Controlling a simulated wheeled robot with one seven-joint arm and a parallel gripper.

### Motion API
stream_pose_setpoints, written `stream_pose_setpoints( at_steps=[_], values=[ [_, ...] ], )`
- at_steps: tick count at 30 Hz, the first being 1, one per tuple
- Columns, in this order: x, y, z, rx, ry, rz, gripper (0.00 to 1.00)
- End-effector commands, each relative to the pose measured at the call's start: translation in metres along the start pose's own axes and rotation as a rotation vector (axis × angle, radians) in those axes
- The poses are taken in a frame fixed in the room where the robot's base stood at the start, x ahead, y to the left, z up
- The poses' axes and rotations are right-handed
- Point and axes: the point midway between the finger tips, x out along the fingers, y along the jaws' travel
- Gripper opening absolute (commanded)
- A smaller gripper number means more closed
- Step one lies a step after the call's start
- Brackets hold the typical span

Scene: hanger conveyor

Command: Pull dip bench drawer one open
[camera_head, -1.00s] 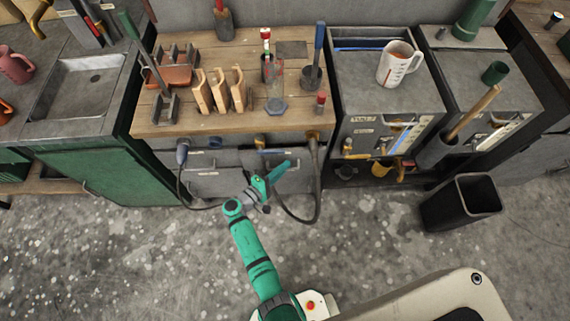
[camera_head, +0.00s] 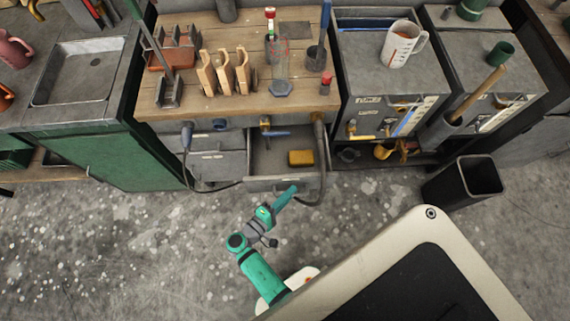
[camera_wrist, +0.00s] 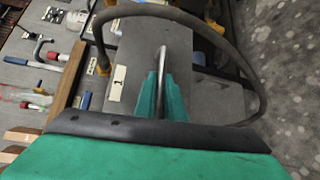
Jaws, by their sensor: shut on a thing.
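The dip bench (camera_head: 150,107) has a wooden top, with drawer one (camera_head: 268,158) under its right half. Drawer one is pulled out, and its grey inside shows a yellow block (camera_head: 300,158). In the wrist view the grey drawer front (camera_wrist: 138,55) carries a white label with a 1 (camera_wrist: 118,82). My gripper (camera_head: 293,190) is at the drawer's front. In the wrist view my green fingers (camera_wrist: 161,92) are shut on the metal bar handle (camera_wrist: 161,60). The fingers hide part of the handle.
A cable (camera_head: 320,150) hangs beside the drawer's right side, and another cable (camera_head: 186,165) hangs left of it. A black bin (camera_head: 462,182) stands on the floor to the right. A green cabinet (camera_head: 130,160) is at the left.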

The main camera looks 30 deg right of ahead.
Motion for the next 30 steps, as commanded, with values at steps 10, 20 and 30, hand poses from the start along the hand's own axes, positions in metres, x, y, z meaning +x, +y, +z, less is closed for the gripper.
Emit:
stream_pose_setpoints(
  at_steps=[10, 20, 30],
  values=[
    [-0.001, 0.001, 0.002, 0.004, -0.001, 0.001, 0.00],
    [0.000, 0.001, 0.003, 0.003, -0.006, 0.001, 0.28],
    [-0.019, 0.000, 0.004, 0.003, -0.006, 0.000, 0.28]
  ],
)
